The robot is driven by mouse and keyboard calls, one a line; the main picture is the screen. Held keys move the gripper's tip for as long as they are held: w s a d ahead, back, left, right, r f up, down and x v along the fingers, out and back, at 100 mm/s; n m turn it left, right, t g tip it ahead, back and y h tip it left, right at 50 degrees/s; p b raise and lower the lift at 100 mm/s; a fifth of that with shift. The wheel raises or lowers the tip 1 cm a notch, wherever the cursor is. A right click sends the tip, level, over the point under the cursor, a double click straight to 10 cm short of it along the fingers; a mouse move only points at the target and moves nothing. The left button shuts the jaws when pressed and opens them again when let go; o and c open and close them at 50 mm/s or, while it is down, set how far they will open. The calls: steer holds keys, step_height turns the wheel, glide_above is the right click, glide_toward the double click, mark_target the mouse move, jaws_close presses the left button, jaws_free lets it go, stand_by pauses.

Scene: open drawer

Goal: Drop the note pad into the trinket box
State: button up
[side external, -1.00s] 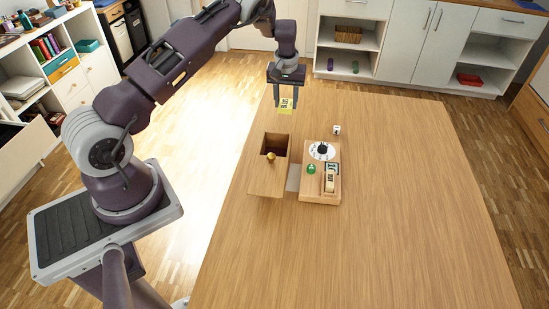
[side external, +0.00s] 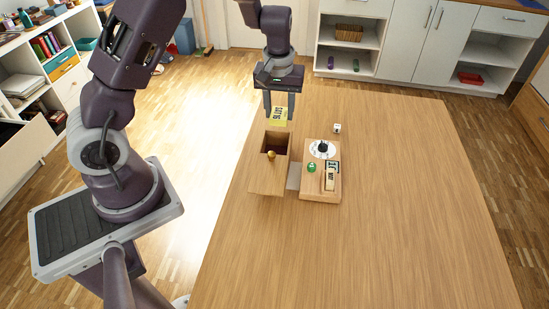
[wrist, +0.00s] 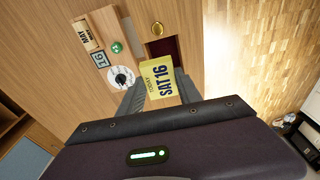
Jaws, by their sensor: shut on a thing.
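In the wrist view the pad overlaps part of the dark red opening (wrist: 172,46), beside the knob. I cannot tell the pad's exact height above the box.
A wooden desk calendar (side external: 321,192) with a white dial (side external: 322,149), a green knob (side external: 312,167) and date blocks stands right of the box. A white die (side external: 337,128) lies behind it. The table's right side is clear. Shelves and cabinets stand beyond the table.

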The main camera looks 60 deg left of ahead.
step_height(320, 180, down, 6)
steer(key=shift+s+r, duration=0.1)
steer(key=o, duration=1.4)
steer(key=r, duration=0.7)
steer(key=shift+s+d, duration=0.25)
steer(key=shift+d, duration=0.05)
steer(key=shift+d+r, duration=0.2)
steer(key=shift+r, duration=0.1)
steer(key=s+d+r+m+t+h, duration=0.1)
steer(key=s+d+r+m, duration=0.2)
steer(key=s+d+r, duration=0.4)
steer(key=s+d+r+m+t+h, duration=0.1)
steer(key=s+d+r+m+t, duration=0.15)
steer(key=s+r, duration=0.45)
steer(key=s+r+m, duration=0.1)
steer(key=s, duration=0.2)
steer(key=s+d+r+m, duration=0.1)
steer(key=s+r, duration=0.1)
steer(key=s, duration=0.1)
steer(key=s+d+r+m+t+y, duration=0.1)
steer(key=s, duration=0.3)
steer(key=shift+r+m, duration=0.25)
